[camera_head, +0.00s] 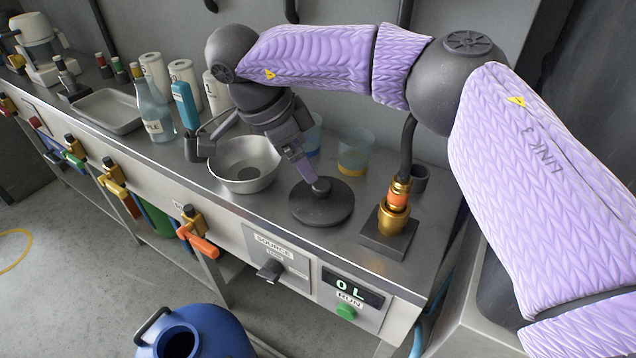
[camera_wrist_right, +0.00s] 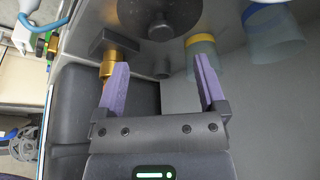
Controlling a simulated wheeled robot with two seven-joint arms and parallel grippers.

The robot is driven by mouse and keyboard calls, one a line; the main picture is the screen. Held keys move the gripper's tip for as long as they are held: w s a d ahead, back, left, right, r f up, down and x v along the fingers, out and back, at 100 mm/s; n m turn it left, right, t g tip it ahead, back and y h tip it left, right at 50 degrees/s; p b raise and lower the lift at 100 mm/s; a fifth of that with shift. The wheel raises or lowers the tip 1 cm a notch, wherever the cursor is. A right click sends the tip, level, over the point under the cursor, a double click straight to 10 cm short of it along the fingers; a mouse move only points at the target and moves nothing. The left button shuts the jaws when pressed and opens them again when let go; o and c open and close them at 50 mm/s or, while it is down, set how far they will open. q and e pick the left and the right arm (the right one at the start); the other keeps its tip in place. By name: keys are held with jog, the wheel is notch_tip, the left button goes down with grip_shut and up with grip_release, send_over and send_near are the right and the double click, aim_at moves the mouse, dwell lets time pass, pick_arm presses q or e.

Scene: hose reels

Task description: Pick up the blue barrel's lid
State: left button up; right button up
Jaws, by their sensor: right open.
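The blue barrel (camera_head: 222,332) stands on the floor at the bottom of the head view, its round dark mouth uncovered. A dark grey round lid (camera_head: 330,212) with a central knob lies flat on the steel counter. The lid also shows at the top edge of the right wrist view (camera_wrist_right: 185,16), partly cut off. My right gripper (camera_head: 303,165) is just above the lid's knob in the head view. In the wrist view its two purple fingers (camera_wrist_right: 160,62) are spread, empty, with the knob ahead between their lines. My left gripper is out of view.
A metal bowl (camera_head: 232,182) stands left of the lid. Clear cups (camera_head: 355,155) stand behind it. A brass fitting on a dark base (camera_head: 388,238) stands right of it. A bottle (camera_head: 155,112) and a shallow tray (camera_head: 112,112) are farther left. Valves line the counter's front.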

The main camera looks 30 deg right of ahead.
aim_at(320, 184)
jog(key=b+x, duration=0.4)
jog(key=x, duration=0.4)
jog(key=shift+d+f, duration=0.2)
jog(key=shift+d, duration=0.05)
jog(key=shift+r, duration=0.15)
jog(key=shift+c, duration=0.5)
jog(key=c, duration=1)
grip_shut()
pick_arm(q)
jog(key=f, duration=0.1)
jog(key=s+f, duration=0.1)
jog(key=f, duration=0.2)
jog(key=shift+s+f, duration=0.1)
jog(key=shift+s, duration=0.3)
